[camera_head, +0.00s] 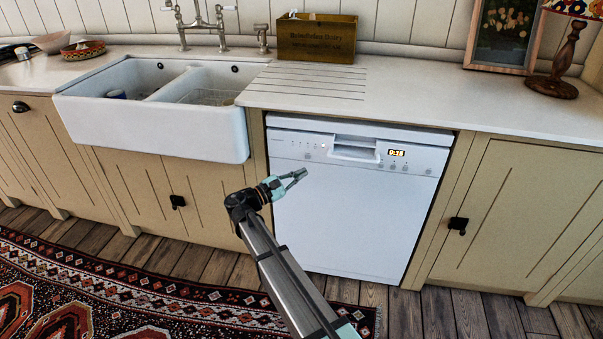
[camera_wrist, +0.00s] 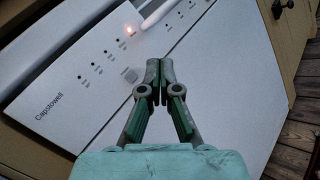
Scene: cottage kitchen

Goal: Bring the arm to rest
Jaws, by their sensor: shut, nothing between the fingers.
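My gripper (camera_head: 298,175) is in front of the upper part of the white dishwasher (camera_head: 345,225) in the head view, at the end of my outstretched arm. In the wrist view my gripper (camera_wrist: 160,72) has its two fingertips together, with nothing between them. The dishwasher's control panel (camera_wrist: 95,75), with a row of small buttons and a lit orange light, lies behind the fingers there. The dishwasher door is shut. I cannot tell the exact gap between the fingertips and the door.
A white double sink (camera_head: 160,125) is left of the dishwasher. The worktop (camera_head: 440,90) carries a wooden box (camera_head: 317,40), a picture frame (camera_head: 505,32) and a lamp (camera_head: 560,65). Cupboards with dark handles flank the dishwasher. A patterned rug (camera_head: 130,295) lies on the plank floor.

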